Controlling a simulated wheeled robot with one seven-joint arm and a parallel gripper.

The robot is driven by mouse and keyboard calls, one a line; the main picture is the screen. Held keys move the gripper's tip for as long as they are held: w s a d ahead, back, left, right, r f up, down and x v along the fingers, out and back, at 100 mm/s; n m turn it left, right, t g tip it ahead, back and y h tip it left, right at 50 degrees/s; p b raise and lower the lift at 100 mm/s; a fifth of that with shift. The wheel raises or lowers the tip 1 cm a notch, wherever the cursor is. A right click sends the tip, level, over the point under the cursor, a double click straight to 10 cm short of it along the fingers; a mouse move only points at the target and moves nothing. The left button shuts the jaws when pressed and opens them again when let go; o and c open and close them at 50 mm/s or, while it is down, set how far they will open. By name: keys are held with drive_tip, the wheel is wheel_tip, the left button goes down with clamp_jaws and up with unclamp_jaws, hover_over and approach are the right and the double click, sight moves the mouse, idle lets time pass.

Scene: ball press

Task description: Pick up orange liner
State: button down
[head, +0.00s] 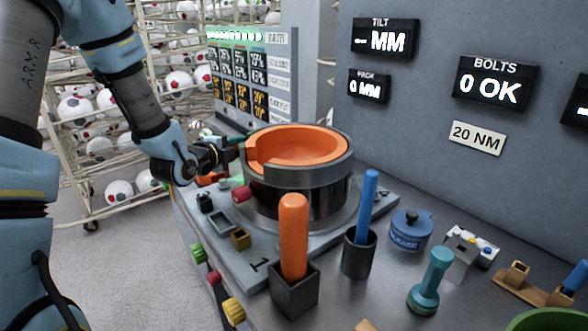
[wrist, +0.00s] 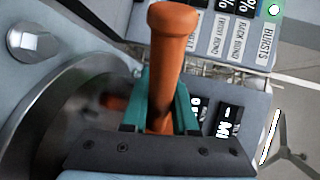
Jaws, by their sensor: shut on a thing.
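The orange liner (head: 303,147) is a wide, round, shallow bowl. In the head view it sits inside a dark cylindrical ring on the bench, its rim showing at the top. My gripper (head: 236,150) is at the ring's left side, close to the liner's rim. In the wrist view my teal fingers (wrist: 167,105) are shut on an orange bar-shaped piece (wrist: 170,55) with a wider rounded end. It looks like part of the liner, but its link to the bowl is hidden. The fingertips are small and partly hidden in the head view.
An orange rounded post (head: 293,235) stands in a dark square holder in front of the ring. A blue rod (head: 367,205) in a dark cup, a blue lidded pot (head: 410,230) and a teal stamp (head: 430,280) stand to the right. A grey wall panel is behind.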

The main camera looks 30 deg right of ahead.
drive_tip(key=shift+r, duration=0.1)
wheel_tip(320, 180, up, 18)
drive_tip(key=b, duration=0.2)
idle(0.8)
drive_tip(key=shift+r, duration=0.1)
